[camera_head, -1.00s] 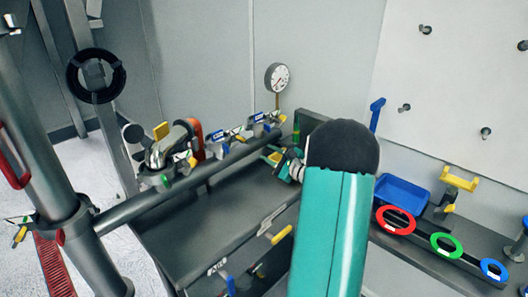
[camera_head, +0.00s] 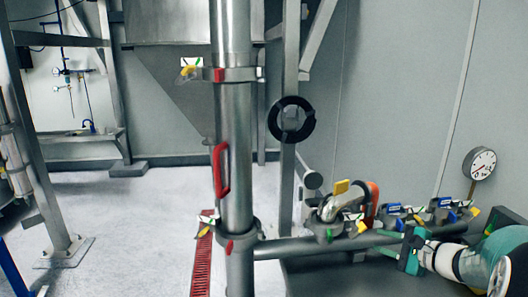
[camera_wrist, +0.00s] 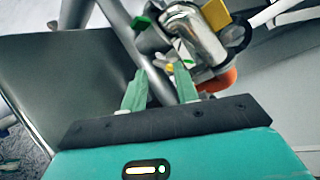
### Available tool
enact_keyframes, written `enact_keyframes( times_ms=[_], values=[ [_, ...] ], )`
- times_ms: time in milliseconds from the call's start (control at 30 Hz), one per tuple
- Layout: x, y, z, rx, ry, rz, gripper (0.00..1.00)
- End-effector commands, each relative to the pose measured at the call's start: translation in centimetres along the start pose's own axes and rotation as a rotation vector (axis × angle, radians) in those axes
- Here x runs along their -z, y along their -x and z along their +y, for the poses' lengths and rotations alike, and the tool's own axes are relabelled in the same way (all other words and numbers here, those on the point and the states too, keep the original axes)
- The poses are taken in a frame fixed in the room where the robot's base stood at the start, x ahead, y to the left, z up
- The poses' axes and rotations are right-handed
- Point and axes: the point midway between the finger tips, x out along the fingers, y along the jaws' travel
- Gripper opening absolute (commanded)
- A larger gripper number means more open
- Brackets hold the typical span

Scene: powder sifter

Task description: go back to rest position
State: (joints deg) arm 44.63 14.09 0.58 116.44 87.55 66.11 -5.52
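My gripper (camera_head: 408,249) is at the lower right of the head view, low over the dark bench beside the grey horizontal pipe (camera_head: 300,247). In the wrist view its two green fingers (camera_wrist: 160,88) stand apart with a gap between them. A grey pipe shows in line with that gap, and I see nothing clearly held. Beyond the fingers is a shiny metal pipe fitting (camera_wrist: 198,36) with an orange-red part (camera_wrist: 218,80). The same fitting (camera_head: 340,203) stands on the pipe in the head view. My arm fills the lower right corner.
A thick vertical steel pipe (camera_head: 235,150) with a red handle (camera_head: 220,170) stands in the middle. A black handwheel (camera_head: 291,120) is behind it. Several small valves and a pressure gauge (camera_head: 480,164) are at the right. Open pale floor (camera_head: 130,215) lies to the left.

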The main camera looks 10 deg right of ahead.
Motion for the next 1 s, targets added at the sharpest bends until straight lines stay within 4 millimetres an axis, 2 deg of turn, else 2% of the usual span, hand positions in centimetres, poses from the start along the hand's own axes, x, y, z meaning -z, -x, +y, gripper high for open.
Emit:
enact_keyframes(
  times_ms=[33,200,300,400,500,700,900,1000],
  values=[
    [-3.5,-0.9,0.8,-0.079,0.072,-0.028,0.3],
    [-12.3,-1.6,5.2,-0.344,0.324,-0.09,0.3],
    [-16.4,-0.9,7.9,-0.483,0.486,-0.113,0.3],
    [-19.7,0.3,10.5,-0.607,0.659,-0.127,0.3],
    [-22.2,2.0,12.7,-0.716,0.841,-0.132,0.3],
    [-25.1,6.0,15.9,-0.878,1.225,-0.108,0.3],
    [-26.1,9.1,17.0,-0.957,1.551,-0.055,0.3],
    [-26.1,9.7,17.1,-0.971,1.633,-0.035,0.3]
  ],
)
